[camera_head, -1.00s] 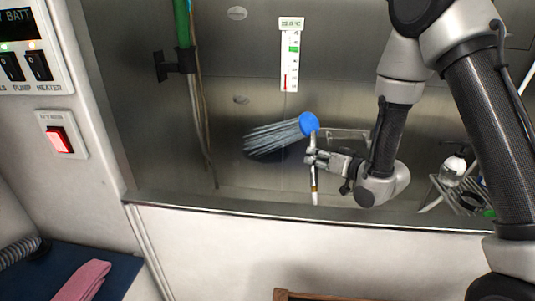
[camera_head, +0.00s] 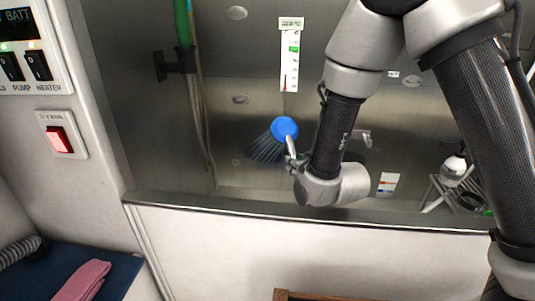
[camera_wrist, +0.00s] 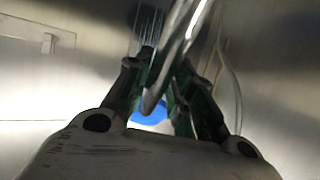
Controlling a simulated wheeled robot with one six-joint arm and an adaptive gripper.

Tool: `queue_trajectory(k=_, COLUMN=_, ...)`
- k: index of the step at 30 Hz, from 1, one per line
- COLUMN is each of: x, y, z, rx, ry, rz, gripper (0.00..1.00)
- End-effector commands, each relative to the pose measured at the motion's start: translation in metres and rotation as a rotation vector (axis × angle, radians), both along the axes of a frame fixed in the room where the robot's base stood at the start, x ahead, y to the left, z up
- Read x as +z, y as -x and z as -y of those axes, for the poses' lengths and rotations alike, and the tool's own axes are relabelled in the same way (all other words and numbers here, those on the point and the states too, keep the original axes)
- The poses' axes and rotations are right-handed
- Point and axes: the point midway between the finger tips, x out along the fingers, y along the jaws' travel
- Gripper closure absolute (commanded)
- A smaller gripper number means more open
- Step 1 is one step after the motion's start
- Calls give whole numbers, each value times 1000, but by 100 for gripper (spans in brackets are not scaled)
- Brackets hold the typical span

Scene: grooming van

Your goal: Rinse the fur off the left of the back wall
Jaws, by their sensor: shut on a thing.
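My gripper (camera_head: 294,162) is shut on the handle of a shower head with a blue face (camera_head: 284,128) inside the steel tub. Fine water streaks (camera_head: 264,149) leave the head toward the lower left and the back wall. In the wrist view, the silvery handle or hose (camera_wrist: 178,50) crosses between my fingers, part of the blue head (camera_wrist: 150,113) shows behind them, and streaks (camera_wrist: 149,22) show above. The left of the back wall (camera_head: 262,70) is grey steel. Pale ovals (camera_head: 240,99) show on it; I cannot tell whether they are fur or fittings.
A green-topped hose (camera_head: 183,22) hangs in a black clip (camera_head: 172,65) at the left. A thermometer strip (camera_head: 290,62) is on the back wall. A wire rack with a bottle (camera_head: 453,170) stands at the right. The tub's front rim (camera_head: 240,207) runs below my gripper.

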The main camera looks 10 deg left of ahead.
Motion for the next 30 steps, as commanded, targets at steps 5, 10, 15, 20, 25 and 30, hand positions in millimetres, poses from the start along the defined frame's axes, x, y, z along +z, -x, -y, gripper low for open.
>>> queue_trajectory(k=5, x=-9, y=0, z=0, rx=0, ry=-3, rz=1, gripper=100)
queue_trajectory(k=10, x=-10, y=0, z=0, rx=0, ry=-3, rz=2, gripper=100)
queue_trajectory(k=15, x=-10, y=0, z=0, rx=0, ry=-3, rz=2, gripper=100)
queue_trajectory(k=20, x=-10, y=-1, z=4, rx=-1, ry=-3, rz=1, gripper=100)
queue_trajectory(k=25, x=-10, y=-1, z=11, rx=-1, ry=-3, rz=2, gripper=100)
queue_trajectory(k=30, x=-10, y=0, z=12, rx=0, ry=-3, rz=2, gripper=100)
